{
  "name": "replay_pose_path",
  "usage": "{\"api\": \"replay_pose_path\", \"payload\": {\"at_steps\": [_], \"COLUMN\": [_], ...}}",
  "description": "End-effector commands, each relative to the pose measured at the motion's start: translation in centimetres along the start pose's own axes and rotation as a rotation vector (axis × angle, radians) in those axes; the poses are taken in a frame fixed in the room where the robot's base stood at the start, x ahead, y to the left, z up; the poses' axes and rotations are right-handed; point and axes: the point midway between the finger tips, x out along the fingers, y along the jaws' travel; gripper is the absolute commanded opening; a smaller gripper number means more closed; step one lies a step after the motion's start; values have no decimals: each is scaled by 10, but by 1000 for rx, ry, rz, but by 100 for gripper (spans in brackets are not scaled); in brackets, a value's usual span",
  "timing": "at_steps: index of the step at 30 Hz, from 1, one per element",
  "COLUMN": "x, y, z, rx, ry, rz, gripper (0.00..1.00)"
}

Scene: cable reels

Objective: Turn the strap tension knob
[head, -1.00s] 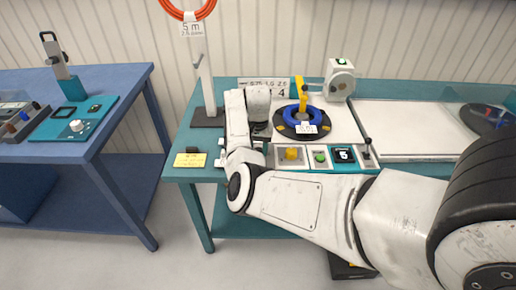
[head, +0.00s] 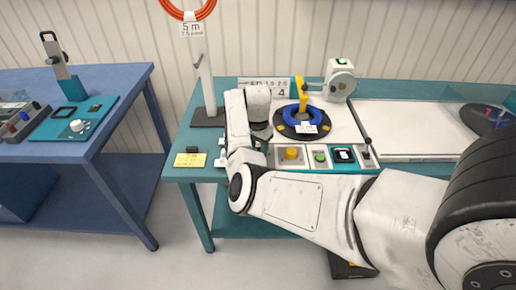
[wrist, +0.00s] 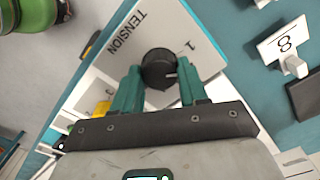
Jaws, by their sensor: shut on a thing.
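The strap tension knob (wrist: 158,68) is a round black knob with a light pointer mark, on a pale plate (wrist: 203,45) printed "TENSION" with a "1" beside it. In the wrist view the pointer faces right, toward the right finger. My gripper (wrist: 160,82) has teal fingers on either side of the knob and is shut on it. In the head view my wrist and arm hide the knob, and my gripper's fingers cannot be made out clearly.
A blue cable coil (head: 303,121) sits on a black turntable right of my wrist. A control panel (head: 320,157) with a yellow knob, green button and lever lies along the front edge. A post with an orange coil (head: 188,8) stands behind left. A card reading "8" (wrist: 284,45) stands nearby.

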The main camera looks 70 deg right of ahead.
Motion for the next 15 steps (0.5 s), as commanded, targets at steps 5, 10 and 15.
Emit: {"api": "replay_pose_path", "payload": {"at_steps": [5, 10, 15], "x": [-1, -1, -1], "y": [0, 0, 0], "z": [-1, -1, -1], "rx": [120, 204, 254], "ry": [3, 3, 3], "rz": [-1, -1, -2], "gripper": [12, 12, 12]}}
